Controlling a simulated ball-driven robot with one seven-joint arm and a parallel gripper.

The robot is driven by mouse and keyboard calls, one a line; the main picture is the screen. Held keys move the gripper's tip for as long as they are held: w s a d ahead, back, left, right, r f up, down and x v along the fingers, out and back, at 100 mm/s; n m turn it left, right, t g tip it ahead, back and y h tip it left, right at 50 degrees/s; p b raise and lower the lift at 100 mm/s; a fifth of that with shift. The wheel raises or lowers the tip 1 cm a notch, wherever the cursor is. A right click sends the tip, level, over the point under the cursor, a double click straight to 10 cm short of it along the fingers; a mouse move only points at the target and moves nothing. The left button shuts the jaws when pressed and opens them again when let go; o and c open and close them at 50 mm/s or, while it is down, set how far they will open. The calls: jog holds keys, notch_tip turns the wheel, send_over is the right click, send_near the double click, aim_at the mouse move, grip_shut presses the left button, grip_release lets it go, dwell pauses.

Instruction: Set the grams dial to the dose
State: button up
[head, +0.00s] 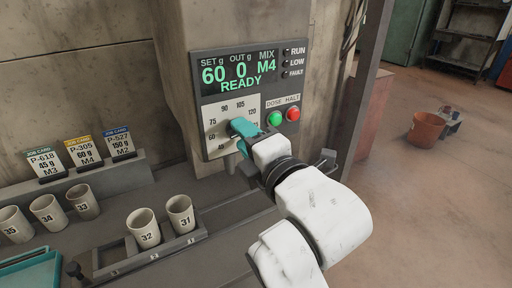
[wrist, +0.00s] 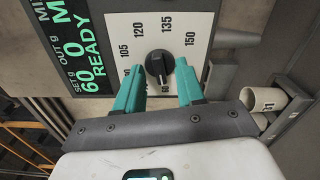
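The grams dial (wrist: 158,64) is a round black knob on a white scale plate (head: 215,112) marked 45 to 150. In the wrist view its white mark points down toward the hidden low end of the scale. The display (head: 238,74) reads SET 60 g, OUT 0 g, MIX M4, READY. My gripper (wrist: 160,75) has teal fingers spread to either side of the knob, with visible gaps. In the head view my gripper (head: 242,130) covers the knob. Three job cards read P-618 45 g M3 (head: 45,165), P-305 60 g M4 (head: 84,152) and P-527 150 g M2 (head: 118,144).
A green DOSE button (head: 275,118) and red HALT button (head: 293,114) sit right of the dial, close to my wrist. Cups 31 (head: 180,214) and 32 (head: 143,228) stand in a rack (head: 105,258); several others stand left. A teal tray (head: 30,272) lies front left.

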jog(key=b+v, duration=0.1)
jog(key=v, duration=0.9)
jog(key=shift+b, duration=0.35)
jog(key=shift+s+d, duration=0.15)
jog(key=s+d+f+m+g+h, duration=0.1)
jog(key=d+f+m+g+h, duration=0.1)
jog(key=d+f+m, duration=0.45)
jog(key=s+d+f+m+g+h, duration=0.1)
jog(key=d+f+m+h, duration=0.15)
jog(key=f, duration=0.65)
jog(key=s+d+f+m+g+h, duration=0.25)
jog(key=f+m, duration=0.25)
jog(key=f, duration=0.3)
jog(key=s+d+f+m+g+h, duration=0.1)
jog(key=s+d+f+m+g, duration=0.3)
jog(key=s+f, duration=0.5)
jog(key=s+d+f+m+g+h, duration=0.2)
jog(key=s+d+f+m+g, duration=0.2)
jog(key=s+d+f+m, duration=0.5)
jog(key=s+d, duration=0.2)
jog(key=s, duration=0.1)
jog(key=shift+s, duration=0.2)
